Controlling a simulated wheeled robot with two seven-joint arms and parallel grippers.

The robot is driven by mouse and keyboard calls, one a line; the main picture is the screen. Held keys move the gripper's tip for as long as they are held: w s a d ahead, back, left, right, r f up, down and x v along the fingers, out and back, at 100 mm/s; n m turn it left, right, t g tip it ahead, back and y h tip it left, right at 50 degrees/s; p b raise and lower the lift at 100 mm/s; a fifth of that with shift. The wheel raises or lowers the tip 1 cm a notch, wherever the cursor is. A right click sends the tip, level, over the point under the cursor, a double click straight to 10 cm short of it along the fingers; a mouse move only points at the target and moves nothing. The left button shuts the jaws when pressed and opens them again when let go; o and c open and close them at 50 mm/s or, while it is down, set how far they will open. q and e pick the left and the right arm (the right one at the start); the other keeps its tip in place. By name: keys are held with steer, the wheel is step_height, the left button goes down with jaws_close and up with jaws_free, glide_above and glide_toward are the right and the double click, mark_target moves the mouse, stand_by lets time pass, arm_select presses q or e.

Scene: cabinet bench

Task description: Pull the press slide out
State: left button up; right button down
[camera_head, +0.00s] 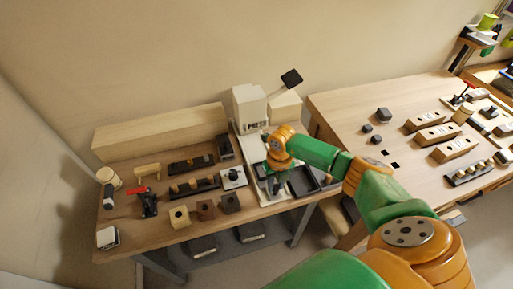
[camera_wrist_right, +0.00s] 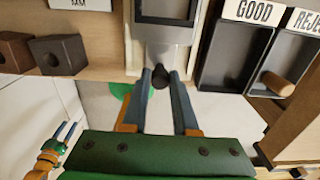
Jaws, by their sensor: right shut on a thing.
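The press (camera_head: 250,108) is a white block with a lettered front at the back of the left bench. Its pale slide (camera_wrist_right: 165,58) with a dark recessed frame sticks out toward me. A dark knob (camera_wrist_right: 161,79) is on the slide's front end. My right gripper (camera_head: 274,186) is over the slide, and its fingers (camera_wrist_right: 164,100) are shut on the knob in the wrist view. In the head view my wrist hides the knob and part of the slide. My left gripper (camera_wrist_right: 66,132) seems to show small at the wrist view's lower left; its jaws are unclear.
Dark GOOD (camera_wrist_right: 232,58) and reject (camera_wrist_right: 285,65) trays lie right of the slide, with a wooden cylinder (camera_wrist_right: 278,84) in the reject tray. Several blocks (camera_head: 205,209) stand at the left bench's front edge. A second bench (camera_head: 400,110) is at right, beyond a gap.

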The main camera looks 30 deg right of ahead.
steer(key=c, duration=0.7)
jaws_free()
steer(key=shift+s, duration=0.1)
step_height(320, 180, up, 5)
steer(key=p, duration=0.4)
steer(key=shift+r, duration=1)
